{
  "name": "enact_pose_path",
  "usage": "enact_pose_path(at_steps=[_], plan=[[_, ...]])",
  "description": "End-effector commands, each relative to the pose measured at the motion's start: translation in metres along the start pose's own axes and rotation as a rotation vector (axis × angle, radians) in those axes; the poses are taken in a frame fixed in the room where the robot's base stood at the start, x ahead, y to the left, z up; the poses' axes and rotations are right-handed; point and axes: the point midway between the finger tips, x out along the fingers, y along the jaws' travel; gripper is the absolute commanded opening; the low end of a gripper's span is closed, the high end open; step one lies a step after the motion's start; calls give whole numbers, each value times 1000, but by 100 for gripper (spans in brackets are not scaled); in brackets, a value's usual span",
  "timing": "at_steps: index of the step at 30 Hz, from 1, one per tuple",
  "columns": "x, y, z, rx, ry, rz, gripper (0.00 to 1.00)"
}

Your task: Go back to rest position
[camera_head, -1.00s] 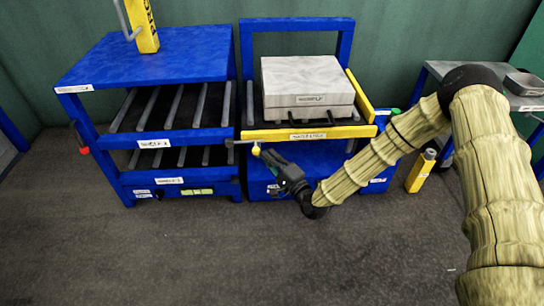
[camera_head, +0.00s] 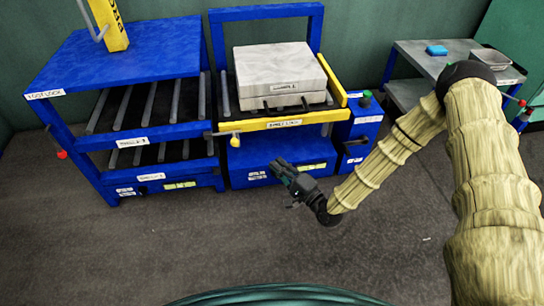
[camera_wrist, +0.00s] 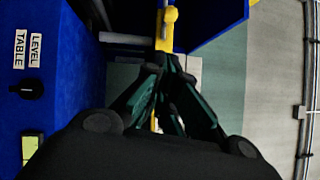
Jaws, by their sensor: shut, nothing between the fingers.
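My gripper (camera_head: 280,168) is black and shut, with nothing in it. In the head view it hangs in front of the middle blue press, below its yellow front bar, apart from it. In the wrist view my gripper (camera_wrist: 172,75) shows its fingers closed together. The middle press (camera_head: 266,12) has a blue frame and a yellow bar (camera_head: 285,124) along its front. A grey block (camera_head: 278,70) sits on its platform. The wrist view shows a yellow part with a round knob (camera_wrist: 168,15) beyond the fingertips.
A blue rack (camera_head: 130,50) with roller shelves stands at the left. A small blue box (camera_head: 364,128) with a green button is beside the press. A grey table (camera_head: 435,62) at the right back holds a blue item (camera_head: 436,49) and a tray (camera_head: 490,58). The front floor is clear.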

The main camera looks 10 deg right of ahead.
Motion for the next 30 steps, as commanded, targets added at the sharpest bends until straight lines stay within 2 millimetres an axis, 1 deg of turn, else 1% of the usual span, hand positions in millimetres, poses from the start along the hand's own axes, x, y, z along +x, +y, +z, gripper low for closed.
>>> enact_pose_path(at_steps=[4, 19, 21, 23, 26, 29, 30], plan=[[-5, 0, 0, 0, 0, -1, 0], [-5, 0, 0, -1, 0, 0, 0], [-6, 3, 2, -9, 0, 16, 0], [-9, 11, 8, -28, 0, 53, 0], [-21, 36, 24, -95, -2, 182, 0], [-48, 72, 46, -203, -24, 377, 0], [-63, 86, 54, -252, -41, 466, 0]])
